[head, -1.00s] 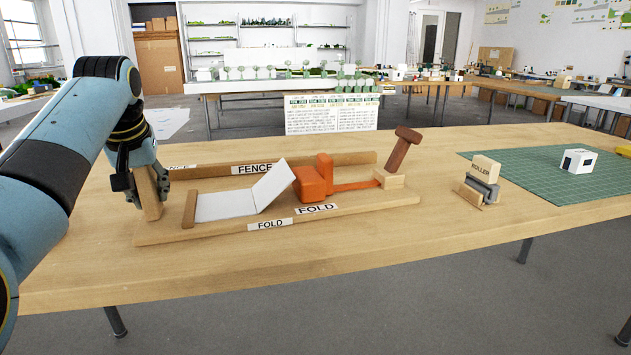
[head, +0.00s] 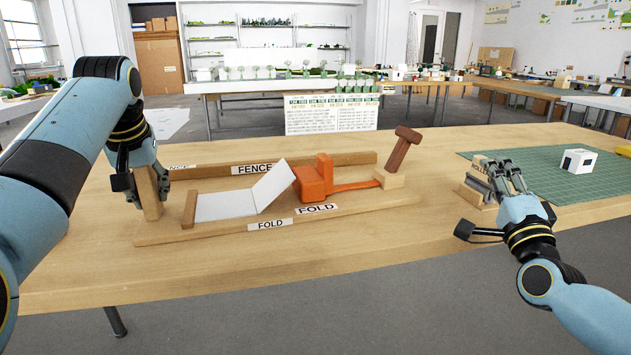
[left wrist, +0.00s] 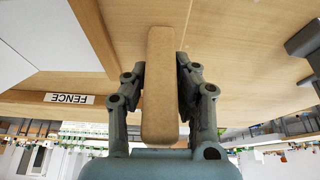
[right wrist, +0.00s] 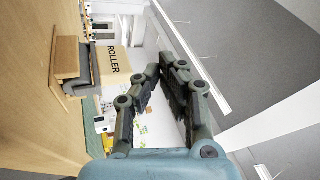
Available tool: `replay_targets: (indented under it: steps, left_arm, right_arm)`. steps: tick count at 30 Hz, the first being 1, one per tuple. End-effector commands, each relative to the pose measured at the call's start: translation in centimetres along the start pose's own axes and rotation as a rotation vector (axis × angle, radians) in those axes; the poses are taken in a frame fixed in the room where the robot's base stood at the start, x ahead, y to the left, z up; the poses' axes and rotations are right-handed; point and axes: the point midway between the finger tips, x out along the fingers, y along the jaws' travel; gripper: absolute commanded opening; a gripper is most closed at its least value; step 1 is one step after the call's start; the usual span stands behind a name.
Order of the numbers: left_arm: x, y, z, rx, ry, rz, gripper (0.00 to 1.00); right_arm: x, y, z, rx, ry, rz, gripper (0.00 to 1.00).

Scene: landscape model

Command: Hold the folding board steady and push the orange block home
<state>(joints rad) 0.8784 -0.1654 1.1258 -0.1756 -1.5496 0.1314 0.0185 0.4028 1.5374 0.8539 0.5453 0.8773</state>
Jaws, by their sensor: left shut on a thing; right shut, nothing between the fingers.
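The folding board (head: 345,213) is a wooden base with FOLD labels and a FENCE strip (head: 225,176) behind. A white sheet (head: 225,206) lies on it, its right part tilted up. The orange block (head: 316,178) stands beside the raised flap; an orange bar runs right to a small wooden block with a tilted brown handle (head: 402,150). My left gripper (head: 148,187) is shut on the upright wooden post (left wrist: 160,105) at the board's left end. My right gripper (head: 507,172) is shut and empty, apart from the board, in front of the roller piece in the head view.
The roller piece (head: 475,188) stands right of the board, partly hidden by my right gripper; its ROLLER label (right wrist: 113,60) shows in the right wrist view. A green mat (head: 553,183) with a white model house (head: 579,161) lies beyond. Bare tabletop (head: 440,235) separates board and roller.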

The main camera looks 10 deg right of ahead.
Motion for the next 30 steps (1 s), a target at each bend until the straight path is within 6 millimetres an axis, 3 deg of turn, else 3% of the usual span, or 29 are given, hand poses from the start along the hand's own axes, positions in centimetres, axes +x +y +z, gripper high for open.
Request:
replay_targets:
  steps: [1,6,10,14,18,21,23,26,30]
  left_arm:
    - [0.6,0.3,0.8,0.002,-0.02,0.006,0.0]
    - [0.6,0.3,0.8,0.002,-0.02,0.005,0.0]
    - [0.6,0.3,0.8,0.002,-0.019,0.005,0.0]
    - [0.6,0.3,0.8,0.002,-0.019,0.005,0.0]
    - [0.7,0.2,0.7,0.002,-0.019,0.005,0.0]
    - [0.7,0.2,0.7,0.002,-0.019,0.005,0.0]
    - [0.7,0.2,0.7,0.002,-0.019,0.005,0.0]
    - [0.7,0.2,0.7,0.002,-0.019,0.004,0.0]
    - [0.7,0.2,0.7,0.002,-0.019,0.004,0.0]
  right_arm:
    - [1.4,-0.9,2.2,-0.022,-0.054,-0.007,0.0]
    - [6.3,-3.8,9.8,-0.196,-0.249,0.022,0.0]
    - [10.3,-5.9,13.6,-0.39,-0.321,0.1,0.0]
    - [14.0,-8.2,14.0,-0.574,-0.286,0.214,0.0]
    - [17.0,-11.3,11.9,-0.713,-0.163,0.358,0.0]
    - [18.1,-12.9,10.1,-0.718,-0.074,0.487,0.0]
    - [18.2,-13.0,9.8,-0.667,-0.053,0.574,0.0]
    - [17.8,-12.1,11.0,-0.511,-0.08,0.734,0.0]
    - [15.9,-10.7,15.3,-0.245,-0.21,0.974,0.0]
